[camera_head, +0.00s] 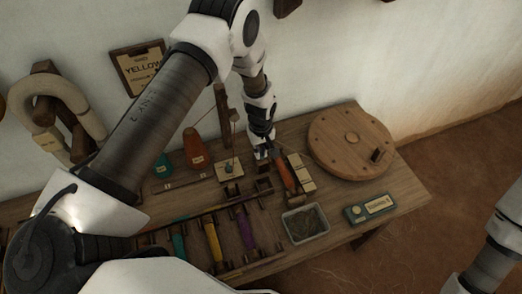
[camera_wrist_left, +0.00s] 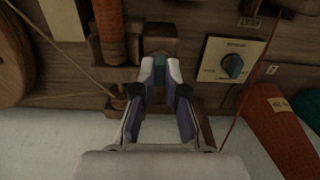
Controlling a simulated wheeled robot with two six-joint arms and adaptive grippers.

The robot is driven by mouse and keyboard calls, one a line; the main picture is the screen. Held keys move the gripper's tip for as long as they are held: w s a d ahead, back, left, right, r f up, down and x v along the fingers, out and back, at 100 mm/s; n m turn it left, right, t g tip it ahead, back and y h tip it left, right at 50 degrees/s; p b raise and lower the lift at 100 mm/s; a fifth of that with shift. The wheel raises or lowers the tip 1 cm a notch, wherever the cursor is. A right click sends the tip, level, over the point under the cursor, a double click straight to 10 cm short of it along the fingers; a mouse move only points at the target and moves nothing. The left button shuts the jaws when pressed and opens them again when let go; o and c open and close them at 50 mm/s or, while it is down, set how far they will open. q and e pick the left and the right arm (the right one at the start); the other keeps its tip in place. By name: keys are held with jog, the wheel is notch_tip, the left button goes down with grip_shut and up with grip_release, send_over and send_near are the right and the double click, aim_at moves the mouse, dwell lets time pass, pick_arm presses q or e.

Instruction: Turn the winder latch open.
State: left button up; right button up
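The winder latch looks like a small teal piece (camera_wrist_left: 160,61) on a dark wooden block (camera_wrist_left: 160,38) in the left wrist view. My left gripper (camera_wrist_left: 160,72) has its two fingers close against both sides of this piece, and appears shut on it. In the head view my left gripper (camera_head: 264,151) reaches down to the table beside the red-orange bobbin (camera_head: 284,175), and its fingers hide the latch there. Whether the latch is turned cannot be told. My right gripper is out of view; only part of my right arm shows at the right edge.
A dial plate (camera_wrist_left: 236,61) with a teal knob sits beside the gripper. A grey tray (camera_head: 305,223), a teal box (camera_head: 370,208) and several coloured spools lie in front.

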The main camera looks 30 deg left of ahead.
pick_arm(q)
jog(key=o, duration=0.4)
jog(key=shift+f, duration=0.2)
jog(key=shift+a, duration=0.1)
notch_tip(320, 180, up, 12)
jog(key=shift+f, duration=0.1)
